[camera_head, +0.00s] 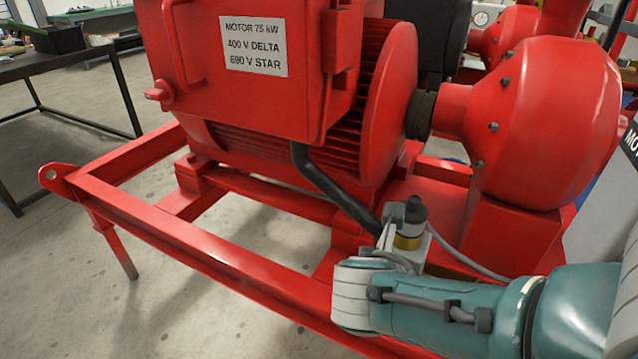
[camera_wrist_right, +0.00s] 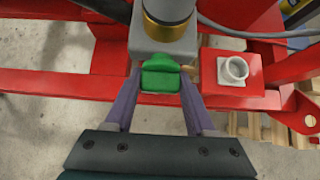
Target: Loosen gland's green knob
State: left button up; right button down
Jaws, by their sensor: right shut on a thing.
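The green knob (camera_wrist_right: 160,75) shows in the right wrist view, at the front of a grey block (camera_wrist_right: 160,44). A brass-coloured ring (camera_wrist_right: 170,26) sits on top of the block. My right gripper (camera_wrist_right: 160,82) has its two purple fingers on either side of the knob, shut on it. In the head view my right arm comes in from the right. The grey block's brass ring (camera_head: 408,242) and dark top (camera_head: 408,210) show just beyond my wrist. The knob and fingertips are hidden there. My left gripper is in neither view.
A red skid frame (camera_head: 200,248) carries a red motor (camera_head: 372,100) and a round red housing (camera_head: 548,120). A black cable (camera_head: 330,183) runs down from the motor box. A white pipe stub (camera_wrist_right: 232,70) stands right of the knob. Bare floor lies left.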

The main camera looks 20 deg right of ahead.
jog(key=shift+s+f, duration=0.1)
jog(key=shift+c, duration=1.2)
grip_release()
jog(key=shift+r+p, duration=0.3)
jog(key=p+v, duration=0.7)
jog(key=v, duration=0.2)
jog(key=shift+a, duration=0.3)
jog(key=shift+s+r, duration=0.1)
